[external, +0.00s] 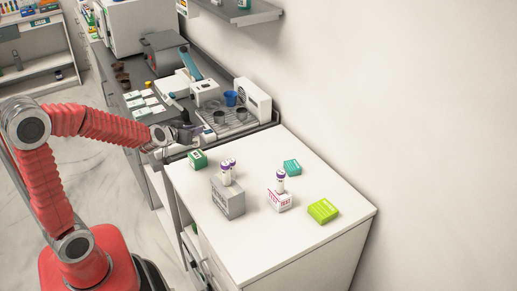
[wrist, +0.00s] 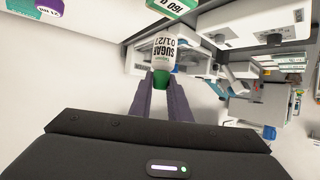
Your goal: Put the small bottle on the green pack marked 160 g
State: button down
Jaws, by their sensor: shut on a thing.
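The small bottle (wrist: 163,55) is white with a green cap and reads "SUGAR 01/27" in the wrist view. My gripper (wrist: 160,83) is shut on it at the cap end. In the external view, my gripper (external: 190,133) is above the counter's far left edge, and the bottle is too small to make out clearly there. The green pack marked 160 g (wrist: 172,5) is partly cut off at the top of the wrist view, beyond the bottle and apart from it. It appears to be the dark green pack (external: 198,159) near the counter's left edge.
The white counter (external: 262,240) also holds a grey box (external: 228,200) and a white box (external: 279,201), both with purple-capped bottles on top. A teal pack (external: 292,166) and a lime pack (external: 322,210) lie to the right. A coffee machine (external: 252,97) stands behind my gripper.

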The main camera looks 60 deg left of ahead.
jog(key=shift+f, duration=2.1)
jog(key=c, duration=1.7)
grip_release()
jog(key=shift+o, duration=0.2)
jog(key=shift+s+d+r, duration=0.3)
jog(key=shift+s+r, duration=0.05)
jog(key=shift+s, duration=0.05)
jog(key=v, duration=1)
jog(key=shift+s+d, duration=0.2)
jog(key=shift+s, duration=0.15)
jog(key=shift+r, duration=0.1)
